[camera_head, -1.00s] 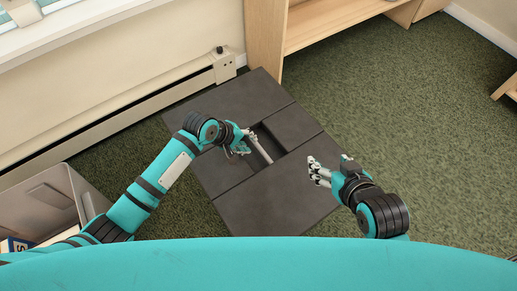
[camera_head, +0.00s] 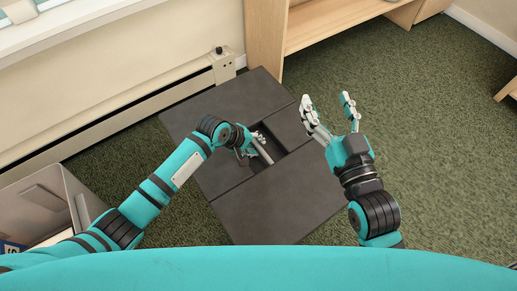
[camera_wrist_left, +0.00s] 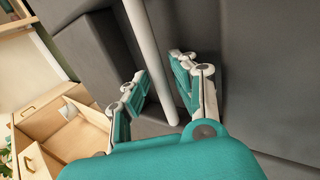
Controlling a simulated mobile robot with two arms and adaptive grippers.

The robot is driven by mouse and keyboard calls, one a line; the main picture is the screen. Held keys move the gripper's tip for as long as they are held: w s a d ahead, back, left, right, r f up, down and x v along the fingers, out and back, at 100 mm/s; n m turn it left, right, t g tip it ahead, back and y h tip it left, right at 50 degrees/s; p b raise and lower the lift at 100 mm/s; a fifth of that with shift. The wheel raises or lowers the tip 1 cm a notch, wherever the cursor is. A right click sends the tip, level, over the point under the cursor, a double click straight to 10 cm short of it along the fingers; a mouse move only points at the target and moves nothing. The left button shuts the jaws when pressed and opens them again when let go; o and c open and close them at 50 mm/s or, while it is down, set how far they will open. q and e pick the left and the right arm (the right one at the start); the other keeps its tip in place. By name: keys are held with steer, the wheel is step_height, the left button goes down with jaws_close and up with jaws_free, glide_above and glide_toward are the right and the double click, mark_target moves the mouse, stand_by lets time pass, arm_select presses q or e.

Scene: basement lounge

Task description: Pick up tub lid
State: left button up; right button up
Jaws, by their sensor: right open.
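I cannot identify a tub lid with certainty. A pale rod (camera_head: 264,153) lies at the recess of a low dark grey slab-topped block (camera_head: 268,207). My left gripper (camera_head: 251,147) is over this recess, at the rod. In the left wrist view the rod (camera_wrist_left: 147,40) runs between the fingers of my left gripper (camera_wrist_left: 157,68). The fingers are apart, with gaps between them and the rod. My right gripper (camera_head: 326,98) is open and empty above the block's right edge, fingers pointing away from me.
A grey bin (camera_head: 72,190) with things in it stands at the left. A wooden shelf unit (camera_head: 330,22) is behind the block, and a heater (camera_head: 222,66) runs along the wall. Green carpet (camera_head: 445,150) is clear on the right.

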arm_select(q)
steer(key=shift+c, duration=0.2)
jaws_close()
steer(key=shift+r, duration=0.15)
stand_by(0.4)
